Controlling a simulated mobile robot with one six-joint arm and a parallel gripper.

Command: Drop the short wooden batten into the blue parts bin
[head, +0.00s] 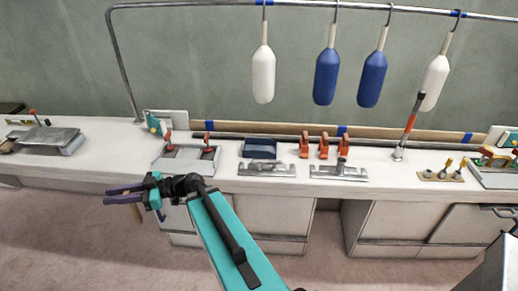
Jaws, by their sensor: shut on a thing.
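My gripper (108,194) is at the left, out in front of the bench's front edge and above the floor. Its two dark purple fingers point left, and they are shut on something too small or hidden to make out. I cannot pick out the short wooden batten for certain. A dark blue open bin (260,147), which looks like the parts bin, sits on the white bench near its middle. My gripper is well to the left of the bin and nearer to me.
The white bench (110,152) carries a grey tray with red-handled pieces (185,158), metal fittings (267,169) and orange clamps (304,145). A long wooden strip (385,133) runs behind. White and blue fenders (326,78) hang from a rail (210,3) above.

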